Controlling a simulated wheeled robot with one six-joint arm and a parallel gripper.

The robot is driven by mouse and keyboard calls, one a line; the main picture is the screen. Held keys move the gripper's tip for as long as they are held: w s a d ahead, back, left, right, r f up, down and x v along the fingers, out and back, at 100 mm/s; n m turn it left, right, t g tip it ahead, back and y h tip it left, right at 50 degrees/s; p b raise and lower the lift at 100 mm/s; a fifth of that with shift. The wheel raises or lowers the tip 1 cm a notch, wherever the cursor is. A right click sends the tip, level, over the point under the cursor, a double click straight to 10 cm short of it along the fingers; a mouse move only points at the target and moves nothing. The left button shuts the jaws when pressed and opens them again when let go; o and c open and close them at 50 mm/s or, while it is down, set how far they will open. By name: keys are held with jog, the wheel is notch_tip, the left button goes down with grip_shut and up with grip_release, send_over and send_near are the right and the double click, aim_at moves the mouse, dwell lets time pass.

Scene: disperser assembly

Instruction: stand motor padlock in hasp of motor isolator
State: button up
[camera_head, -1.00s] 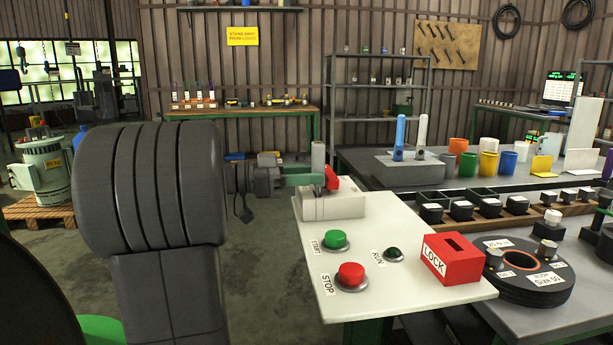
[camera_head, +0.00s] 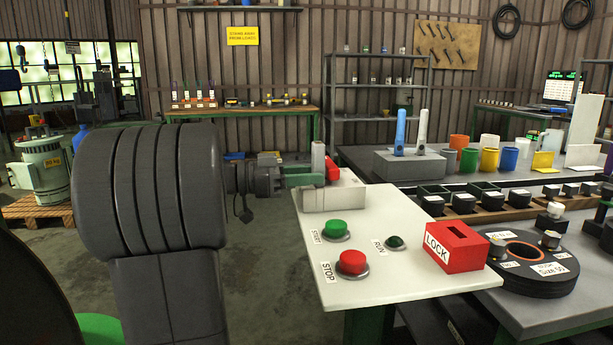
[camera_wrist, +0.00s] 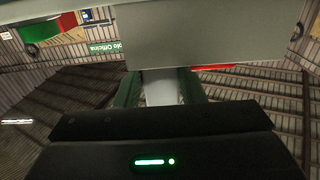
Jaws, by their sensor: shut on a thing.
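My gripper (camera_head: 303,178) has green fingers and is at the far left edge of the white control panel, beside the pale grey isolator box (camera_head: 334,200). It is shut on a pale grey upright piece (camera_head: 318,158). In the wrist view this piece (camera_wrist: 160,88) sits between the two green fingers. It may be the padlock, but its shackle cannot be made out. A large grey surface fills the top of the wrist view. The hasp cannot be made out.
The white panel (camera_head: 400,275) carries a green START button (camera_head: 335,229), a red STOP button (camera_head: 352,262) and a red LOCK box (camera_head: 456,247). A bench with cups, blocks and a black disc (camera_head: 535,275) stands at the right. Open floor lies left of the panel.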

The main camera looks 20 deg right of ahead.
jog(key=shift+f, duration=0.15)
jog(key=o, duration=1.1)
jog(key=shift+o, duration=0.2)
jog(key=shift+a, duration=0.15)
jog(key=p+v, duration=0.2)
jog(key=v, duration=1.1)
jog(key=shift+w+a, duration=0.15)
jog(key=shift+a, duration=0.1)
jog(key=shift+d, duration=0.1)
jog(key=b+x, duration=0.2)
jog(key=x, duration=1.1)
jog(key=shift+s+d, duration=0.2)
jog(key=shift+d, duration=0.1)
jog(key=shift+r, duration=0.3)
jog(key=shift+p, duration=0.3)
